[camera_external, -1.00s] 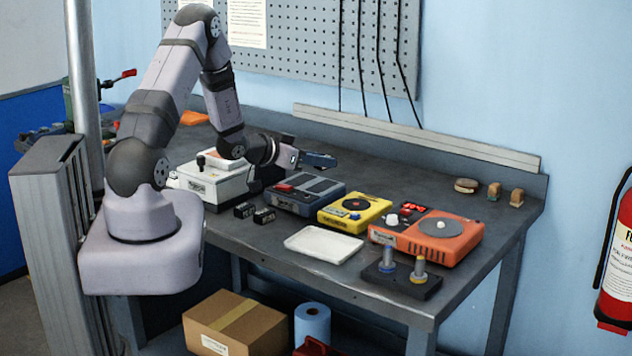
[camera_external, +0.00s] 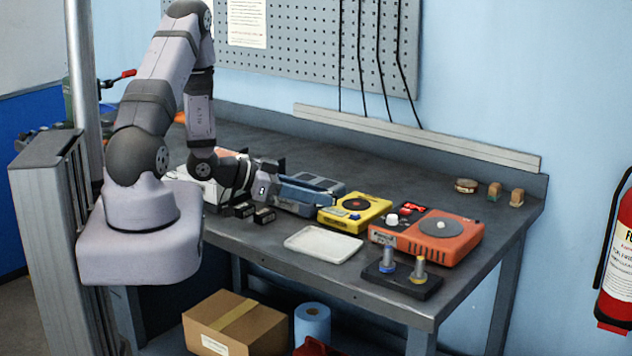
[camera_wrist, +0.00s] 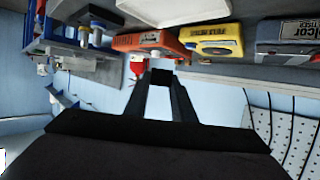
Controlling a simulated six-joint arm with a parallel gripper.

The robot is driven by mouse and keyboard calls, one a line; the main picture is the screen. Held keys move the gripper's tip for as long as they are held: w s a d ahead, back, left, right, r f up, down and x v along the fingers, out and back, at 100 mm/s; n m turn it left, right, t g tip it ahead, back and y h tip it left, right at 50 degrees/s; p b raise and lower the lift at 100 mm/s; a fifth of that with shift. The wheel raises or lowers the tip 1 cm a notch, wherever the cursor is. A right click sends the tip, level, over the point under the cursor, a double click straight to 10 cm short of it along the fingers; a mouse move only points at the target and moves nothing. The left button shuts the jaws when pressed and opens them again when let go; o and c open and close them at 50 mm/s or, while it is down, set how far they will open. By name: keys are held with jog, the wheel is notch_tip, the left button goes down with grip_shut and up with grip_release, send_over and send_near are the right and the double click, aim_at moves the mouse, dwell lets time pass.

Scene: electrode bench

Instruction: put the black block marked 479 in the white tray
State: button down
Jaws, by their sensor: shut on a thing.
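My gripper (camera_external: 334,198) reaches right over the blue-grey device, behind the white tray (camera_external: 323,243). In the wrist view my gripper (camera_wrist: 160,84) has its dark fingers closed on a small black block (camera_wrist: 161,77); no number on it can be read. The tray is empty on the bench and also shows at the top of the wrist view (camera_wrist: 178,9). Two other black blocks with white marks, a left one (camera_external: 243,210) and a right one (camera_external: 264,215), lie on the bench below my arm. Their marks are too small to read.
Right of my gripper stand a yellow device (camera_external: 355,213) and an orange device (camera_external: 428,236). A dark base (camera_external: 402,279) with two upright pegs stands right of the tray, near the front edge.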

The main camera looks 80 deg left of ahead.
jog(key=p, duration=0.1)
send_over(316, 247)
jog(key=shift+f, duration=3.1)
jog(key=shift+f+p, duration=0.55)
jog(key=shift+f, duration=1.3)
jog(key=shift+f, duration=0.2)
jog(key=c, duration=1.5)
grip_release()
jog(key=shift+s+d, duration=0.1)
jog(key=shift+r, duration=0.2)
jog(key=b+v, duration=0.4)
jog(key=v, duration=0.8)
